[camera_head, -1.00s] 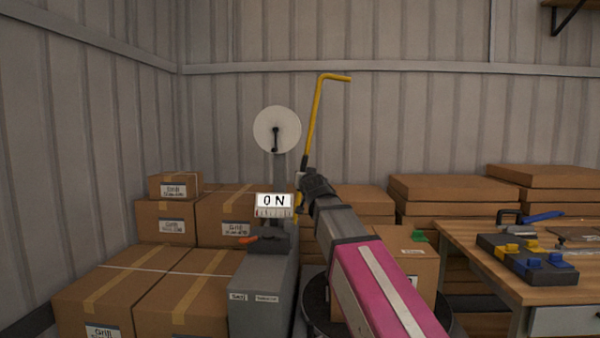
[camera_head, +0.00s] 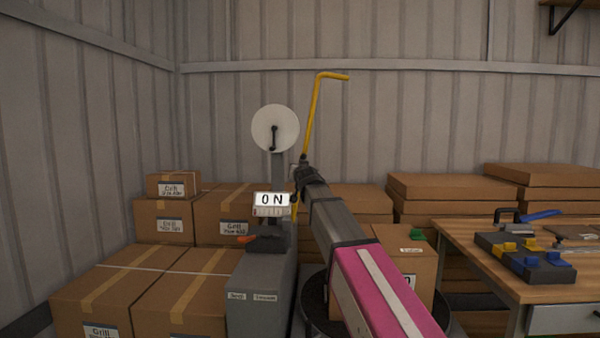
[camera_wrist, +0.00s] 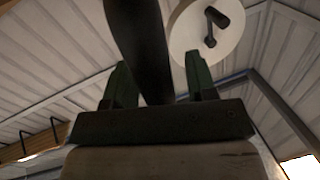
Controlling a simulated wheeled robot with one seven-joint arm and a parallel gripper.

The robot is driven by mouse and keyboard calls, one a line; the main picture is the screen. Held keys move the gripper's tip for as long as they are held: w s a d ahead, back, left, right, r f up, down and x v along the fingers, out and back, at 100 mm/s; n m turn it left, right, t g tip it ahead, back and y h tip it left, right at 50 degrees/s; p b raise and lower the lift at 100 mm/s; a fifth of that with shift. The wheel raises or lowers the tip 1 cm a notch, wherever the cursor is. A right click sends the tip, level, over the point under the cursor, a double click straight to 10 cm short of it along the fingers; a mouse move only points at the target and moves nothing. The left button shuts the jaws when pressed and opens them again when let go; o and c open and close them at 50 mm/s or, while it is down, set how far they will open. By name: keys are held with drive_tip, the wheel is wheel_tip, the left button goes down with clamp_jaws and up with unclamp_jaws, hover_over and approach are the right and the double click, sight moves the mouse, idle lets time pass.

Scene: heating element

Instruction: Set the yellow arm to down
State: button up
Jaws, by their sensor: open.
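The yellow arm (camera_head: 312,115) stands nearly upright in the head view, leaning slightly right, with its bent tip pointing right at the top. Its lower part is hidden behind my gripper (camera_head: 302,175). A short yellow piece shows below it, beside the ON sign (camera_head: 272,199). In the wrist view my gripper (camera_wrist: 160,82) has its two green fingers apart. A thick dark bar (camera_wrist: 142,40) rises between them, nearer the left finger. I cannot tell whether it touches a finger.
A white disc with a black crank (camera_head: 287,120) stands left of the yellow arm; it also shows in the wrist view (camera_wrist: 190,35). A grey machine (camera_head: 262,295) and cardboard boxes (camera_head: 105,300) stand below left. A workbench (camera_head: 470,250) stands at right.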

clamp_jaws()
drive_tip(key=d+f+m+t, duration=0.1)
drive_tip(key=d+f+m, duration=0.45)
drive_tip(key=d, duration=0.55)
drive_tip(key=shift+s+d+f+m+t+h, duration=0.1)
drive_tip(key=shift+d+f+m+t+h, duration=0.2)
drive_tip(key=shift+d+f+m, duration=1.65)
drive_tip(key=shift+s+d+f+m+t+h, duration=0.15)
drive_tip(key=shift+d+f+m+h, duration=0.2)
drive_tip(key=shift+d+f+m, duration=1.65)
drive_tip(key=shift+s+d+f+m+t+h, duration=0.1)
drive_tip(key=shift+d+f+m+t+h, duration=0.2)
drive_tip(key=shift+f+m, duration=1.85)
drive_tip(key=shift+f+n, duration=0.95)
unclamp_jaws()
